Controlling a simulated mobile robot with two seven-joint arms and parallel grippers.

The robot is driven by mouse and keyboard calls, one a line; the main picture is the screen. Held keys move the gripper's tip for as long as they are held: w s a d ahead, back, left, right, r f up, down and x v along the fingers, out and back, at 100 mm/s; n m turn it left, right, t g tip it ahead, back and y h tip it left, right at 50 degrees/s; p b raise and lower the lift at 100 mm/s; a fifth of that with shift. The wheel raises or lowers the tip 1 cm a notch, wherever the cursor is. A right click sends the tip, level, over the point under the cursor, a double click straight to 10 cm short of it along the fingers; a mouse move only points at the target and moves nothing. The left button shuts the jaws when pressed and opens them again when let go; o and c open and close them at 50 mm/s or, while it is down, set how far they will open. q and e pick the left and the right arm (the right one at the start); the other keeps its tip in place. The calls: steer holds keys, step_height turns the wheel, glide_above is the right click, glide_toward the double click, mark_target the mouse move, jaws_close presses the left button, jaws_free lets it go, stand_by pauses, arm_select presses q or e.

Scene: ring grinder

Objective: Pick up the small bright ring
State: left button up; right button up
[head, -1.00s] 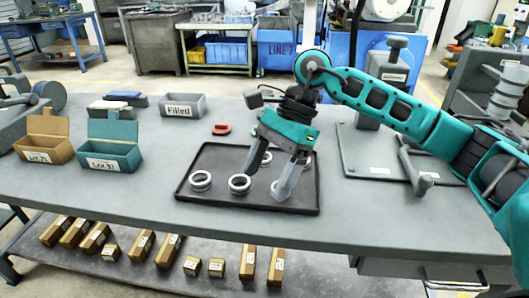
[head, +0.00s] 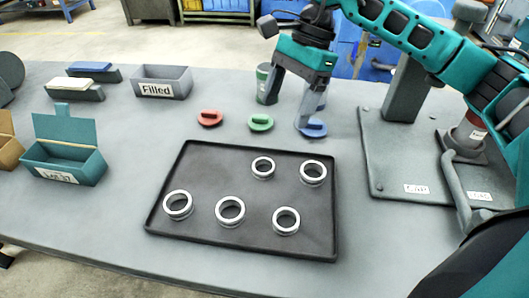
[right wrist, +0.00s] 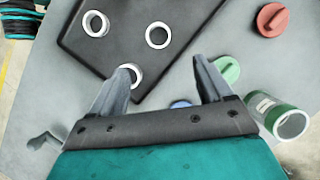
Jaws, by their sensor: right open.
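Several silver rings lie flat on a black tray (head: 200,160). The back middle ring (head: 263,167) looks the smallest; which is brightest is hard to tell. It seems to be the ring at upper middle in the right wrist view (right wrist: 158,35). A back right ring (head: 313,173) lies beside it. Three more, a left ring (head: 165,206), a middle ring (head: 230,223) and a right ring (head: 286,232), are nearer the front. My right gripper (head: 288,108) is open and empty, above the area behind the tray. My left gripper is not in view.
Red (head: 209,118), green (head: 261,122) and blue (head: 313,128) lids lie behind the tray. A green canister (head: 266,84) stands near my right gripper. A "Filled" box (head: 162,82) and teal box (head: 64,160) are left. A fixture plate (head: 385,165) is right.

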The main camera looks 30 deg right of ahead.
mark_target(266, 170)
steer(key=x, duration=1.2)
steer(key=shift+s+a+f, duration=0.15)
steer(key=shift+a+f, duration=0.15)
steer(key=shift+c, duration=0.3)
steer(key=c, duration=1)
steer(key=shift+c, duration=0.5)
steer(key=shift+r, duration=0.15)
